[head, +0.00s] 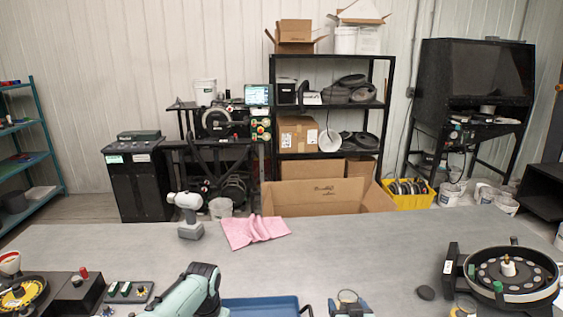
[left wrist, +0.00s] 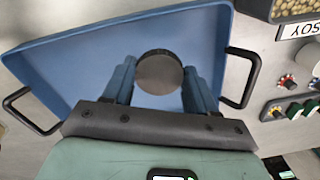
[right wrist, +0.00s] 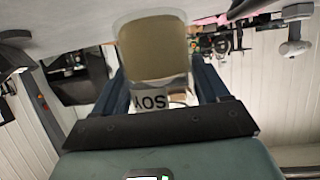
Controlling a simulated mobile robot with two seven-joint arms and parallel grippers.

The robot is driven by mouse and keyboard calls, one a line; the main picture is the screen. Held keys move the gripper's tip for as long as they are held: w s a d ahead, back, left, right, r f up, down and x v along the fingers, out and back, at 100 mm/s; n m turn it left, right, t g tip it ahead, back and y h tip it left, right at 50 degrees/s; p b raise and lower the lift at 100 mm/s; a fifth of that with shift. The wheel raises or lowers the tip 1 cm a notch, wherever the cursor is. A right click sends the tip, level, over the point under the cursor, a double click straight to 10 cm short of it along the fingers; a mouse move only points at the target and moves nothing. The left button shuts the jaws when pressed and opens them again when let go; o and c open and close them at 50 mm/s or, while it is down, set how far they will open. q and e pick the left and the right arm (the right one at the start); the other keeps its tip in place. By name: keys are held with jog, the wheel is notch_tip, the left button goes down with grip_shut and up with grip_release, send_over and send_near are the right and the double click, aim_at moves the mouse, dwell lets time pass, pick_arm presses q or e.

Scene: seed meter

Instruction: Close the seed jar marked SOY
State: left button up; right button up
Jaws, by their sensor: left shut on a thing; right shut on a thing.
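My left gripper (left wrist: 160,85) is shut on a dark round lid (left wrist: 159,72), held over the blue tray (left wrist: 75,65). In the head view only my left arm shows clearly, beside the blue tray (head: 260,303); its fingertips are not visible there. My right gripper (right wrist: 160,85) is shut on a clear jar (right wrist: 152,48) with tan contents and a white label reading SOY, upside down in the right wrist view. In the head view the jar (head: 347,296) sits between the right fingers (head: 350,306) at the bottom edge. The lid and jar are apart.
The middle table is clear.

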dwell(0.6)
jog(key=s+a+n+g+y, duration=0.3)
jog(key=s+a+n+y, duration=0.5)
jog(key=s, duration=0.4)
jog(key=shift+s+y, duration=0.3)
jog(key=shift+y, duration=0.1)
jog(key=shift+a, duration=0.1)
pick_arm(q)
jog(key=s+d+r+m, duration=0.2)
jog(key=d+r, duration=0.6)
jog(key=d, duration=0.5)
jog(key=s+d+r+m, duration=0.2)
jog(key=d+r, duration=0.6)
jog(key=d, duration=0.5)
jog(key=shift+s+d+m, duration=0.15)
jog(key=shift+s+m, duration=0.25)
jog(key=shift+s, duration=0.05)
